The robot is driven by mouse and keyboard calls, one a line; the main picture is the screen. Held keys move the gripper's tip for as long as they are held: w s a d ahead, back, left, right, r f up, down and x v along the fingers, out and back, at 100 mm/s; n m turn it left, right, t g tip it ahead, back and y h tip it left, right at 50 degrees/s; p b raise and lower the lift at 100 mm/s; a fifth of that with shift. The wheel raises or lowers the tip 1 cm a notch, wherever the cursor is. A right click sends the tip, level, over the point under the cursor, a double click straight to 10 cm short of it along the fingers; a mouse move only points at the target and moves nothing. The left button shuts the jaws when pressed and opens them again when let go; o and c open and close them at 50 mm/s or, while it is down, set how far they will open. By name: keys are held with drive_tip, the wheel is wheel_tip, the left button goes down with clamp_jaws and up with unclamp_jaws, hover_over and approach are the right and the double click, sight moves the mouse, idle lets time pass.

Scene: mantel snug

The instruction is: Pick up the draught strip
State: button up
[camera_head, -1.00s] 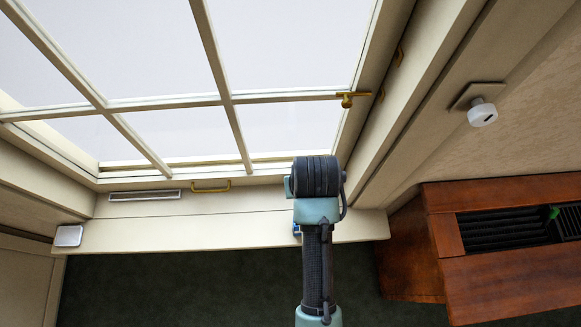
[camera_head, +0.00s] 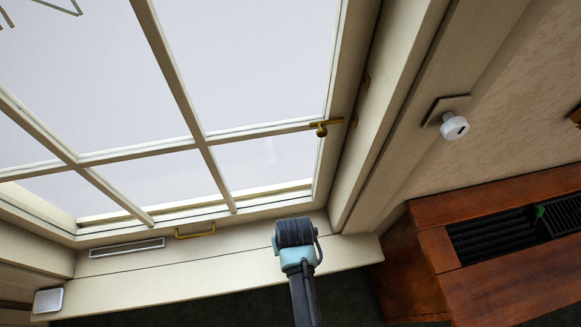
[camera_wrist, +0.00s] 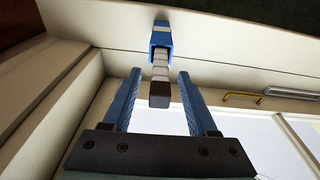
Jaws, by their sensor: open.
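In the wrist view, a long narrow piece, which I take to be the draught strip (camera_wrist: 160,73), lies on the cream sill. It has pale grey segments, a blue sleeve and a dark near end. My gripper (camera_wrist: 160,74) is open, its two blue fingers one on each side of the strip's near part. There is a gap at each side, and nothing is gripped. I cannot tell how far the fingertips are from the strip in depth. In the head view my arm hides the gripper and the strip.
The sill (camera_head: 210,272) runs under the paned window, with a brass handle (camera_head: 195,231) and a slotted vent (camera_head: 127,248). A silver box (camera_head: 48,300) sits at its left end. A wooden cabinet (camera_head: 480,205) stands right. A white knob (camera_head: 454,127) juts from the frame.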

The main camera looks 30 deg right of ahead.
drive_tip(key=shift+w+f, duration=0.1)
drive_tip(key=shift+f, duration=0.5)
clamp_jaws()
idle(1.0)
